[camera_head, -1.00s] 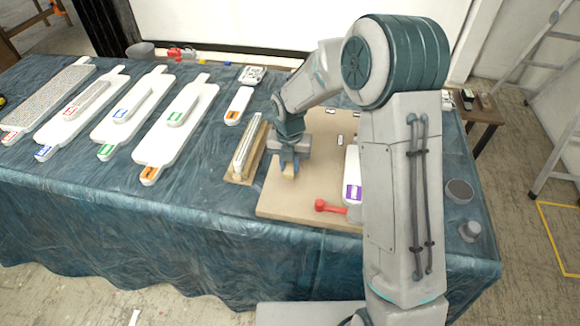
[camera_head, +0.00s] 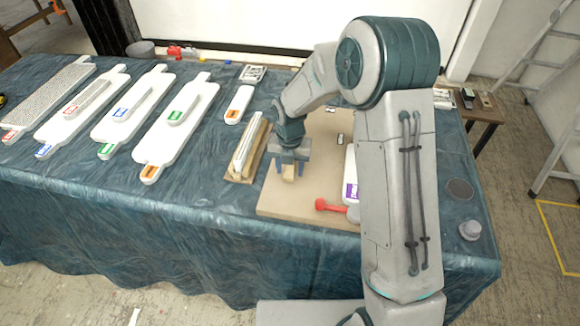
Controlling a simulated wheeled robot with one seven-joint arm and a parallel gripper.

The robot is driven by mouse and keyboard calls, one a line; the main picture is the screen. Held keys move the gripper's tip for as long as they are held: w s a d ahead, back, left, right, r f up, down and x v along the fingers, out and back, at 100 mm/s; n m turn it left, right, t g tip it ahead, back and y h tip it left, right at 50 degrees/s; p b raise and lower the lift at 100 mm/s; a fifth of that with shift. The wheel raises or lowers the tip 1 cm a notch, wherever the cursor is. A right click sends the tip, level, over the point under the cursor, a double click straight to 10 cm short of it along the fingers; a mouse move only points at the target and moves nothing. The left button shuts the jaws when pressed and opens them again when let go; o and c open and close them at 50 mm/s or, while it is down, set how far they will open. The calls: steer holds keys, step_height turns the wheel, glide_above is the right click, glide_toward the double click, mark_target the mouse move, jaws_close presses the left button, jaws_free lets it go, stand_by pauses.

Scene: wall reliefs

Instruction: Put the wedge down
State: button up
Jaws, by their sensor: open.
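The wedge (camera_head: 288,173) is a small tan block on the left part of the tan board (camera_head: 290,205). My gripper (camera_head: 289,172) points down over it, with one blue finger on each side. The jaws are open, with the wedge between them. The wedge appears to rest on the board, but its underside is too small to make out. The gripper body hides the wedge's top and back.
A long white bar on a wooden base (camera_head: 238,172) lies just left of the board. A red-handled tool (camera_head: 326,206) and a white block with a purple label (camera_head: 350,185) lie to the right, close to my arm. Several white paddles fill the table's left.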

mark_target(290, 171)
step_height(290, 171, up, 12)
steer(key=s+d+r+m, duration=0.4)
steer(key=m, duration=0.3)
steer(key=s+d+r+m+t, duration=0.1)
steer(key=s+d+r+m, duration=0.1)
steer(key=s+d+m, duration=0.3)
steer(key=s+d+r+m+t, duration=0.1)
steer(key=s+d+m, duration=0.5)
steer(key=s+m, duration=0.8)
steer(key=m+t, duration=0.1)
steer(key=m, duration=0.7)
steer(key=shift+s+d+r, duration=0.15)
steer(key=shift+s+r, duration=0.05)
steer(key=shift+r, duration=0.15)
